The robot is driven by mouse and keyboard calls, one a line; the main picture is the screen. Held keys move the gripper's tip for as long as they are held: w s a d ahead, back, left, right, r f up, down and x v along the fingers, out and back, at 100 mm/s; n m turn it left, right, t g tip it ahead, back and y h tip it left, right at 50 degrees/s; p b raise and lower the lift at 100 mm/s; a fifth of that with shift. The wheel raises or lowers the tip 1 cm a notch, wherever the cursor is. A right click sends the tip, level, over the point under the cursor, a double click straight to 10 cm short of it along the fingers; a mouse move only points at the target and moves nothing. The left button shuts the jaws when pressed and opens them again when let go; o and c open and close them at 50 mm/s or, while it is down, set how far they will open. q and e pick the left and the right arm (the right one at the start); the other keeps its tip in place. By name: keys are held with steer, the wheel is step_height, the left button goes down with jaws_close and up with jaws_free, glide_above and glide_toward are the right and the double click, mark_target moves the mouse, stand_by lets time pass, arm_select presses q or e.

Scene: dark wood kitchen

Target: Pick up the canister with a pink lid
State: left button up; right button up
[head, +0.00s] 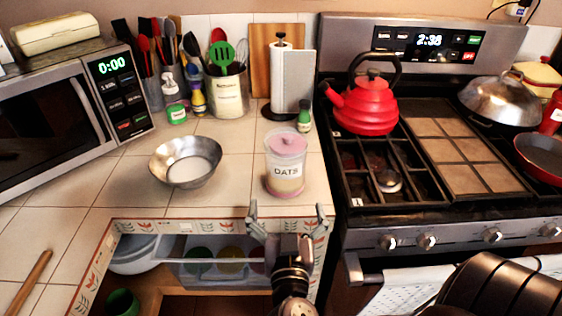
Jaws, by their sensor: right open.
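The canister with a pink lid (286,166) stands upright on the tiled counter, near its front edge and left of the stove. It is clear, with a label that seems to read "OATS" and pale contents low inside. My right gripper (287,216) is in front of the canister and nearer to me, by the counter's front edge. Its two fingers are spread apart with nothing between them, and they do not appear to touch the canister. My left gripper is not in the head view.
A metal bowl (186,161) sits left of the canister. A small green-capped bottle (304,116) and a paper towel holder (290,80) stand behind it. The stove (430,222) with a red kettle (366,106) is on the right. Open shelves (160,282) lie below the counter.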

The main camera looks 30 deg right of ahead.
mark_target(285, 179)
steer(key=p+x, duration=0.2)
steer(key=x, duration=0.6)
steer(key=shift+w+d+p, duration=0.15)
steer(key=shift+w+p, duration=0.1)
steer(key=shift+p, duration=0.05)
steer(key=p+x, duration=0.2)
steer(key=x, duration=0.3)
steer(key=shift+s+f, duration=0.1)
steer(key=shift+f, duration=0.05)
steer(key=shift+w+d+f, duration=0.15)
steer(key=shift+w, duration=0.05)
steer(key=shift+s, duration=0.1)
steer(key=shift+c, duration=0.4)
steer(key=c, duration=1.6)
steer(key=shift+r, duration=0.3)
